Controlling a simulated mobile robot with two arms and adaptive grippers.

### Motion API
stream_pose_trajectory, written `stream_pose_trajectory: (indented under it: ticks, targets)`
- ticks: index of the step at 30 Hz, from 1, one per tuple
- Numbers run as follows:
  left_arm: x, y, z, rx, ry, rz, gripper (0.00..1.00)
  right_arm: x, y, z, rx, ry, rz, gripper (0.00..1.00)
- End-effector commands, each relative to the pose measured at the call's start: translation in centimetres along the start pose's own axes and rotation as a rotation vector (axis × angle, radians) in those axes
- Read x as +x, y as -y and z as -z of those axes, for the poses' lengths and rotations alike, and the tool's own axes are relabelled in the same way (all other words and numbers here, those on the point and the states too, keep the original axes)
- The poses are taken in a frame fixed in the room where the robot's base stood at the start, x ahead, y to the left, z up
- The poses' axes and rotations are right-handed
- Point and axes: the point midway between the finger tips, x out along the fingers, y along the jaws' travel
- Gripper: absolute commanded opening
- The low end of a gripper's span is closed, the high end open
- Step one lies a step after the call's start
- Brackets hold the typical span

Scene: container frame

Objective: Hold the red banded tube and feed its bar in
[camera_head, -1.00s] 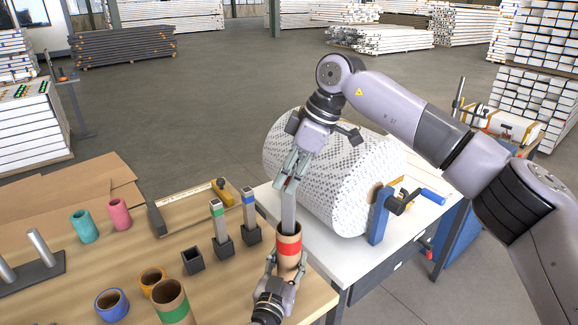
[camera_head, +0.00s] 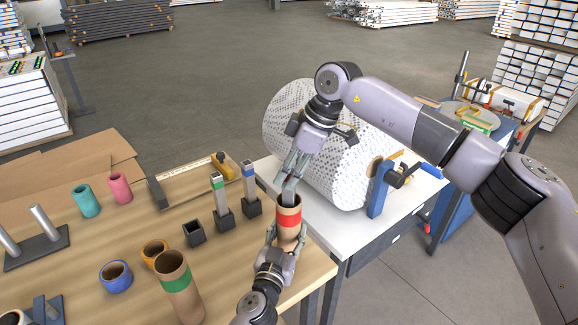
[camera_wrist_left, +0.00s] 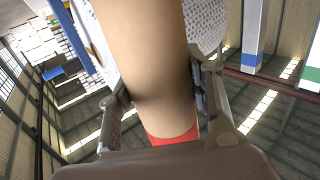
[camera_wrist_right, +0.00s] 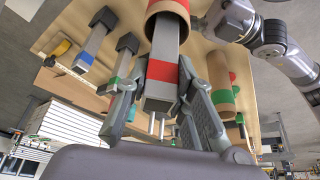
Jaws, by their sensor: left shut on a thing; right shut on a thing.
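The brown tube with the red band (camera_head: 289,222) stands upright near the table's right edge. My left gripper (camera_head: 286,250) is shut around its lower part. The left wrist view shows the tube (camera_wrist_left: 145,60) between both fingers. My right gripper (camera_head: 291,185) is above the tube, shut on a grey square bar (camera_head: 289,198). The bar's lower part is inside the tube mouth and hidden. In the right wrist view the bar (camera_wrist_right: 165,48) carries a red band near my right fingers (camera_wrist_right: 160,100), and its far part enters the tube mouth (camera_wrist_right: 168,8).
A green-banded tube (camera_head: 177,287) stands to the left. Green-marked (camera_head: 220,198) and blue-marked (camera_head: 250,190) bars stand in dark sockets, beside an empty socket (camera_head: 194,233). A white perforated roll (camera_head: 318,150) lies close behind my right gripper.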

Motion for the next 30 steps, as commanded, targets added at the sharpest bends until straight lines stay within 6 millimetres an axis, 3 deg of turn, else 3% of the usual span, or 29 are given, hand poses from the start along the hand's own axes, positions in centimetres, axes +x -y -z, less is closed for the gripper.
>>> stream_pose_trajectory:
  ticks: [11,12,22,30]
  targets:
    - [-0.01,0.00,-0.03,0.000,0.001,0.000,0.13,0.22,0.01,-0.09,0.000,0.000,0.000,0.00]
    - [-0.01,0.00,-0.03,0.000,0.001,0.000,0.13,0.22,0.00,-0.09,0.000,0.000,0.000,0.23]
    - [-0.01,0.00,-0.03,0.000,0.000,0.000,0.13,0.21,0.01,-0.09,0.000,0.000,0.000,0.45]
    - [-0.01,0.00,-0.03,0.000,0.000,0.000,0.13,0.24,0.01,-0.11,0.000,0.001,0.000,0.46]
